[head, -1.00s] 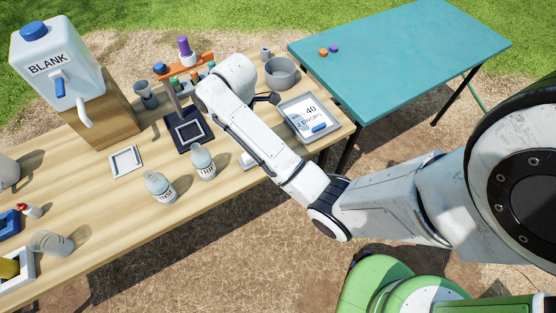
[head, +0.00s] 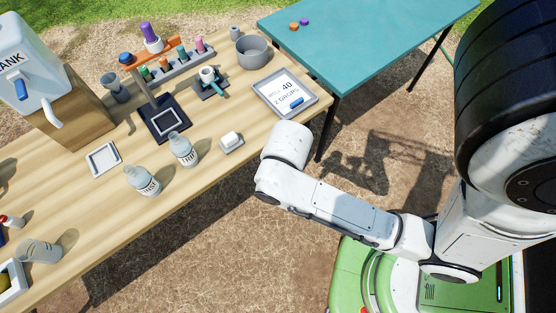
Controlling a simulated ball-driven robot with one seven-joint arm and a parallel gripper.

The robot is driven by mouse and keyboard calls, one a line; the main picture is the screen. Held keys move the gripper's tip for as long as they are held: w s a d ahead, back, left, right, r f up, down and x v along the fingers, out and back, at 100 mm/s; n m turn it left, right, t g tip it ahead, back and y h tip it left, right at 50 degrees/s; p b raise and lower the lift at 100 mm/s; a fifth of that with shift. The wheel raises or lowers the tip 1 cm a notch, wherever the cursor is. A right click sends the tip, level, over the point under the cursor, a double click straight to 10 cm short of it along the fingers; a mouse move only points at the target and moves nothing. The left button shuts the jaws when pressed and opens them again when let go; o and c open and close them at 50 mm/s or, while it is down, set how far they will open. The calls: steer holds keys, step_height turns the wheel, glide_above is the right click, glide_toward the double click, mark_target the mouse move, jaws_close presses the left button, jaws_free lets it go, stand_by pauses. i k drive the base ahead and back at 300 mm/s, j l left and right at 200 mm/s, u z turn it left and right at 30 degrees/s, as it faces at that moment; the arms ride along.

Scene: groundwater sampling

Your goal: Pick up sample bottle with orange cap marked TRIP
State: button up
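Two clear sample bottles stand upright near the front edge of the wooden table: one bottle (head: 142,181) and, to its right, a second bottle (head: 183,149). Both look uncapped. Their dark label lettering is too small to read surely, so I cannot tell which is marked TRIP. A loose orange cap (head: 293,26) lies on the teal table beside a purple cap (head: 304,21). No bottle wearing an orange cap shows. My arm reaches to the wooden table's front edge, right of the bottles; my gripper is not visible.
Behind the bottles are a stand with a dark base (head: 163,121), a white frame (head: 103,159) and a BLANK jug (head: 25,70). A clear container (head: 38,251) lies left.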

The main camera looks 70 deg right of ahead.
mark_target(180, 146)
steer(key=i+j, duration=0.5)
steer(key=i+j+z, duration=0.1)
steer(key=i+j, duration=0.45)
steer(key=j, duration=0.15)
